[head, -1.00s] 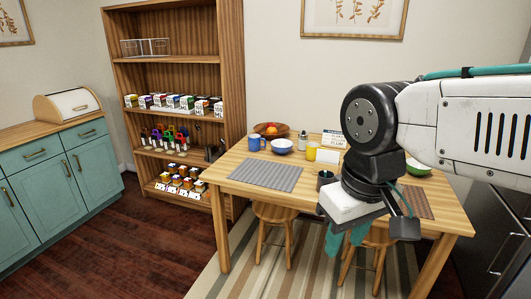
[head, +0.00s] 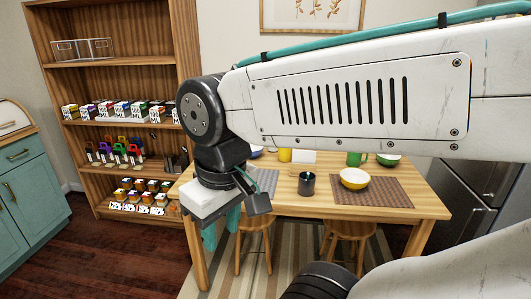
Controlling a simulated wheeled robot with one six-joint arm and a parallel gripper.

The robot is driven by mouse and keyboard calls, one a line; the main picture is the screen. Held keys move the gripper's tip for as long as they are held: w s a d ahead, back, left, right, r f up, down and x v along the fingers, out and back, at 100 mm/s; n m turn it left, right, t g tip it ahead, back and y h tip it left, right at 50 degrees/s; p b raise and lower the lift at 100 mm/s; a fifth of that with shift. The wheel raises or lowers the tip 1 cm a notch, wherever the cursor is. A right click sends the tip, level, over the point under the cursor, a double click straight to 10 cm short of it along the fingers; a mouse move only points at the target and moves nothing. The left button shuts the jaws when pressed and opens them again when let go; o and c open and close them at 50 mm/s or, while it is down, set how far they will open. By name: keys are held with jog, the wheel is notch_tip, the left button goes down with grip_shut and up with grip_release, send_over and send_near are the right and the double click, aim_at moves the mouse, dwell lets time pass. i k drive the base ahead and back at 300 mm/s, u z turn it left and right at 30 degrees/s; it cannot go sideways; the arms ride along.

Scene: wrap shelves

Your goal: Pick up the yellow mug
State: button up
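The yellow mug (head: 285,155) is on the wooden table, near its far side, in the head view. Only its lower part shows, because my white arm link covers the top. My gripper (head: 221,230) hangs at the table's left front, to the left of the mug and nearer to me. Its two teal fingers point down with a gap between them, and nothing shows between them.
The table (head: 330,205) also holds a dark cup (head: 306,184), a yellow bowl (head: 354,178) on a brown mat (head: 392,190), a green mug (head: 355,159), a green bowl (head: 388,161) and a white card (head: 303,157). Stools stand below. A stocked shelf (head: 105,68) stands left.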

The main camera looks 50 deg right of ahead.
aim_at(284, 155)
jog(key=z, duration=0.15)
jog(key=i, duration=0.75)
jog(key=z, duration=1)
jog(key=i, duration=0.75)
jog(key=z, duration=0.85)
